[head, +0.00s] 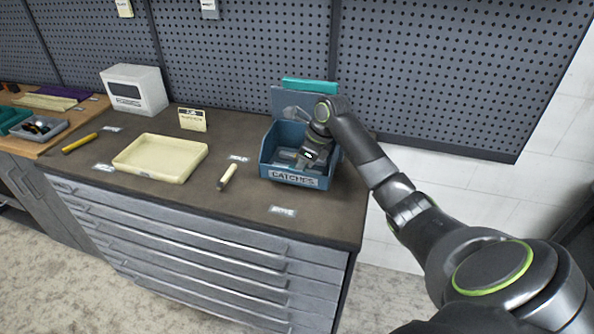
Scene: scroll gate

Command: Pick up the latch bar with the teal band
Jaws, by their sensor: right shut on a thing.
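My right gripper (303,160) reaches down into a blue open-front bin (293,178) labelled "CATCHES". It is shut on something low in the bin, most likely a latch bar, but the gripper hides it. Grey bar-like pieces (286,155) lie on the bin floor around the gripper. I cannot make out a teal band on any of them. A teal strip (309,85) runs along the top of the grey panel behind the bin. My left gripper is not in view.
The bin stands at the right of a dark bench top above grey drawers. A cream tray (160,156), a pale cylinder (227,177), a yellow stick (79,143) and a white box (134,90) are to its left. A pegboard (430,70) rises behind.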

